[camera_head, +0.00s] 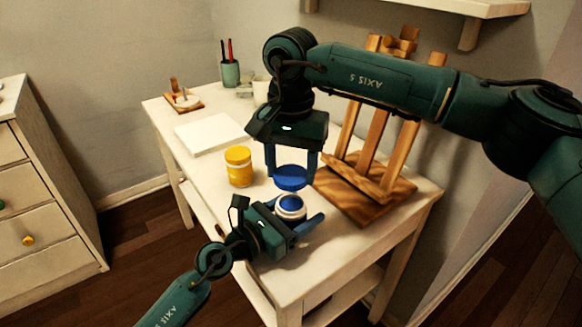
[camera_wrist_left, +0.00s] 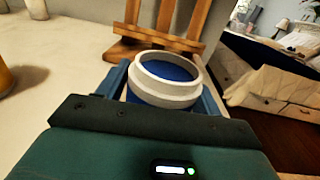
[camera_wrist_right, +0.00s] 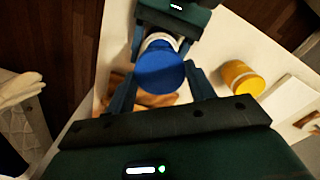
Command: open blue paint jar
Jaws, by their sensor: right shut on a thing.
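The blue paint jar (camera_head: 291,209) is a white jar with blue paint inside, standing uncovered near the front of the table. Its open white rim (camera_wrist_left: 167,78) and the blue paint show in the left wrist view. My left gripper (camera_head: 296,216) has its fingers on either side of the jar; whether they press on it is unclear. My right gripper (camera_head: 291,172) points down, shut on the blue lid (camera_head: 291,178), which is above the jar and apart from it. The lid (camera_wrist_right: 160,70) hides most of the jar in the right wrist view.
A yellow paint jar (camera_head: 238,167) stands left of the blue one on the white table (camera_head: 190,171). A wooden easel (camera_head: 366,190) is close on the right. White paper (camera_head: 210,134) and a green pen cup (camera_head: 230,74) are farther back. A dresser (camera_head: 40,200) stands left.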

